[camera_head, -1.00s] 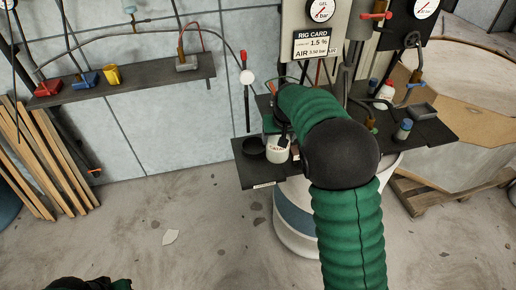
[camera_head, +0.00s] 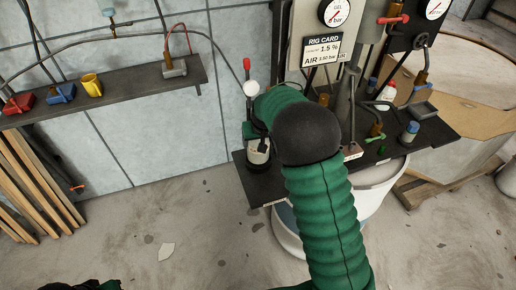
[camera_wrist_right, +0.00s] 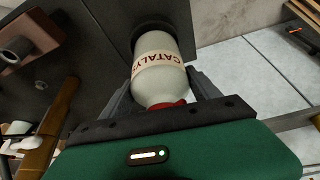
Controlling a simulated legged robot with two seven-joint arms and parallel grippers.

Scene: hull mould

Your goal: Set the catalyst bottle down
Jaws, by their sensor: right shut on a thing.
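The catalyst bottle (camera_wrist_right: 160,58) is white with red lettering and a red cap. My right gripper (camera_wrist_right: 162,90) is shut on it, one finger on each side near the cap end. In the head view the bottle (camera_head: 258,153) is at the left end of the dark shelf, partly hidden by my right gripper (camera_head: 255,133) and arm. In the wrist view the bottle's base meets a dark round holder (camera_wrist_right: 154,30); I cannot tell whether it rests on its bottom. A dark part of my left arm shows at the bottom left edge; its jaws are not clear.
The dark shelf (camera_head: 265,188) also bears a blue-capped jar (camera_head: 409,132), a red-capped white bottle (camera_head: 386,95) and a small tray (camera_head: 421,110). Gauges and a rig card (camera_head: 322,48) stand behind.

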